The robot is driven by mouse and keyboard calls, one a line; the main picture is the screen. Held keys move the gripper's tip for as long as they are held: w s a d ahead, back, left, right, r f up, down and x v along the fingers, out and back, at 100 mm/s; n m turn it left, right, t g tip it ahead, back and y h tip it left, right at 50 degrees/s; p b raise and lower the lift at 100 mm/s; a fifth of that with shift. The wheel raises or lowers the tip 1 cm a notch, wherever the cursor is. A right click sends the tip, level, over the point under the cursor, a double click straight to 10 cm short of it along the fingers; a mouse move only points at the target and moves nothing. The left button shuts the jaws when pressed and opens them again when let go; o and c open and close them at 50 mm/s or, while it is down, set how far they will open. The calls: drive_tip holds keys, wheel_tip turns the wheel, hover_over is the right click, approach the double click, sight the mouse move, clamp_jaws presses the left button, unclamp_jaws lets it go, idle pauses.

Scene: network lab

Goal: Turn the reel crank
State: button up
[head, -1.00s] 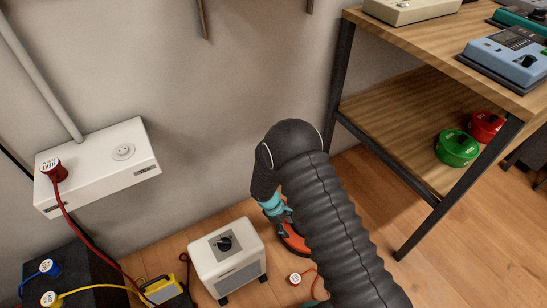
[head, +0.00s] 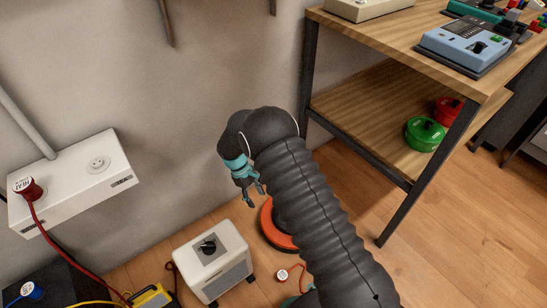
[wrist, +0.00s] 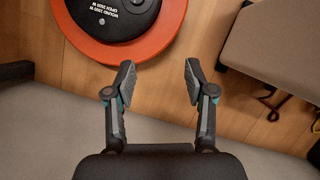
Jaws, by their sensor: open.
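An orange-rimmed reel with a dark centre stands on the wooden floor. In the head view the reel (head: 275,226) is partly hidden behind my arm. In the wrist view the reel (wrist: 171,27) is at the top left, cut off by the picture edge, with white print on its black face. No crank is clearly visible on it. My gripper (head: 254,196) hangs above the floor, left of the reel in the head view. In the wrist view my gripper (wrist: 158,77) is open and empty, its fingertips below the reel's rim and apart from it.
A white heater box (head: 225,262) stands on the floor left of the reel. A white wall socket box (head: 75,180) holds a red plug (head: 27,188). A wooden shelf (head: 365,115) is at the right. A white tag on a cord (head: 282,274) lies in front.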

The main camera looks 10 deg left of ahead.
drive_tip(key=w+d+r+m+y, duration=0.1)
drive_tip(key=d+r, duration=0.2)
drive_tip(key=r, duration=0.6)
drive_tip(key=w+d+r+m+y, duration=0.1)
drive_tip(key=w+d+r, duration=0.1)
drive_tip(key=r, duration=0.7)
drive_tip(key=shift+w+d+r+m+t, duration=0.15)
drive_tip(key=shift+d+r+m+t, duration=0.1)
drive_tip(key=shift+d+m+t, duration=0.25)
